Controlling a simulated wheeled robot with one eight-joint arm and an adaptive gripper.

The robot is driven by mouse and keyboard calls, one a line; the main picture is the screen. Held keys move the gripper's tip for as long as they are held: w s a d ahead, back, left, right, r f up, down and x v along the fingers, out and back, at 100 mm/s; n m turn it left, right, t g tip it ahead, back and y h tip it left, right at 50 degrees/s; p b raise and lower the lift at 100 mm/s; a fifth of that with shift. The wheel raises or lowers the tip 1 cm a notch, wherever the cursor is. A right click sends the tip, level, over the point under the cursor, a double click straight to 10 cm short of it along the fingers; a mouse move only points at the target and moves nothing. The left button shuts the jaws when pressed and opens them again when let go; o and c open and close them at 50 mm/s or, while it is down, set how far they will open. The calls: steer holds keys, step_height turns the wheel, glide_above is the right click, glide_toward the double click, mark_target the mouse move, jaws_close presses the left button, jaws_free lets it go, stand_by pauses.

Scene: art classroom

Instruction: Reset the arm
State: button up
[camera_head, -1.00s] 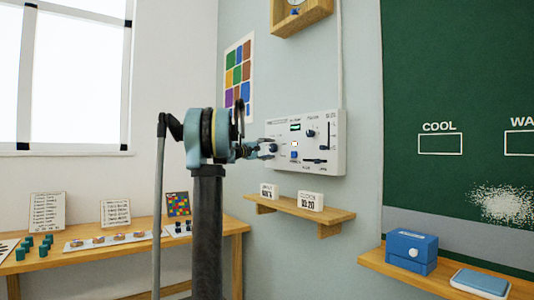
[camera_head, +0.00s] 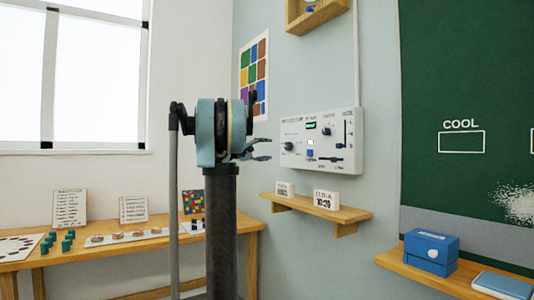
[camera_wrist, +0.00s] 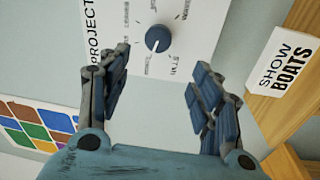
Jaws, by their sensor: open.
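My gripper (camera_head: 262,149) is open and empty, with its fingers pointing right toward the white control panel (camera_head: 346,157) on the wall. In the wrist view my gripper (camera_wrist: 160,95) shows two spread fingers with clear space between them. Beyond them lies the panel (camera_wrist: 198,25) with a dark blue knob (camera_wrist: 158,38). The fingers are apart from the panel in the head view. My arm stands folded near the middle of the head view, and part of it hides the gripper's base.
A wooden shelf (camera_head: 352,215) below the panel holds two small cards. A blue box (camera_head: 431,252) sits on another shelf (camera_head: 400,265) below the green board (camera_head: 470,80). A table (camera_head: 105,249) with several small items stands at the left. A wooden box (camera_head: 326,12) hangs above.

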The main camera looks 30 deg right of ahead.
stand_by(0.4)
steer(key=s+a+f+y, duration=0.6)
steer(key=s+a+f, duration=0.7)
steer(key=f, duration=0.3)
steer(key=s+a+f+y, duration=0.6)
steer(key=s+a+f, duration=0.7)
steer(key=f, duration=0.4)
steer(key=s+a+f+y, duration=0.6)
steer(key=s+a+f, duration=0.7)
steer(key=f, duration=0.4)
steer(key=shift+s+a+y, duration=0.35)
steer(key=shift+s+y, duration=0.05)
steer(key=shift+s, duration=0.35)
